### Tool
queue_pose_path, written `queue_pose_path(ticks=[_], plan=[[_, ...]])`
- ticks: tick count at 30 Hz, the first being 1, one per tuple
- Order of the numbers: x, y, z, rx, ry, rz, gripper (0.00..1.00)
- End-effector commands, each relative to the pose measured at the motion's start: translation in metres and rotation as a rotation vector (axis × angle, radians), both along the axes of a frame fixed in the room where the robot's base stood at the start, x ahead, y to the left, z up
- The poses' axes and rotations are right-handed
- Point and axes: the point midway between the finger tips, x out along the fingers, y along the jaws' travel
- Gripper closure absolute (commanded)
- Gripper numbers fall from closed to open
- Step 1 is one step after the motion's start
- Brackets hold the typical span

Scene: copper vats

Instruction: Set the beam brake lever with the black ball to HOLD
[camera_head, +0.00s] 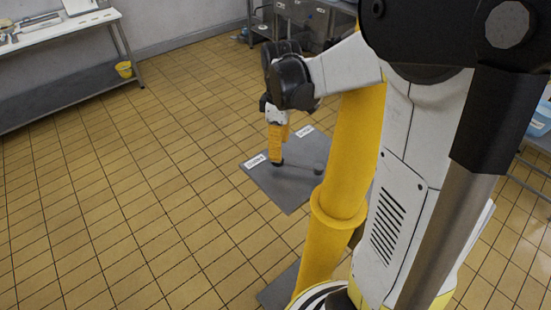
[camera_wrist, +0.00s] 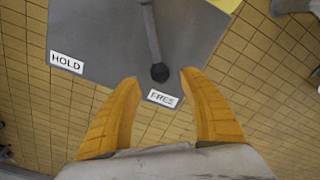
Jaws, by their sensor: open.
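The beam brake lever (camera_wrist: 152,35) is a grey rod on a dark grey plate (camera_wrist: 100,30). Its black ball (camera_wrist: 160,72) is at the end beside the FREE label (camera_wrist: 162,98). The HOLD label (camera_wrist: 66,63) is at the plate's left edge in the wrist view. My gripper (camera_wrist: 160,79) is open, with its yellow fingers on either side of the ball, near their tips. I cannot tell whether they touch it. In the head view my gripper (camera_head: 277,158) points down over the plate (camera_head: 290,197), close to one white label (camera_head: 255,160); the other label (camera_head: 304,131) is farther back.
Steel equipment (camera_head: 300,22) stands at the back. The tiled floor to the left is clear.

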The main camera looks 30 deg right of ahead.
Motion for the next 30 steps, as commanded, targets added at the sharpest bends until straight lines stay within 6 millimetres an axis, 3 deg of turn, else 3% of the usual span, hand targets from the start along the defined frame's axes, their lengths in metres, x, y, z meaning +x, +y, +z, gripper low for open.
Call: queue_pose_path(ticks=[3, 9, 21, 26, 30], plan=[[0.000, 0.000, -0.027, 0.000, 0.000, 0.000, 0.50], [-0.001, 0.001, -0.053, -0.001, -0.001, 0.000, 0.50], [-0.001, 0.001, -0.059, 0.000, -0.001, -0.001, 0.51], [-0.001, 0.001, -0.059, -0.001, -0.001, -0.001, 1.00], [-0.001, 0.001, -0.059, -0.001, -0.001, -0.001, 1.00]])
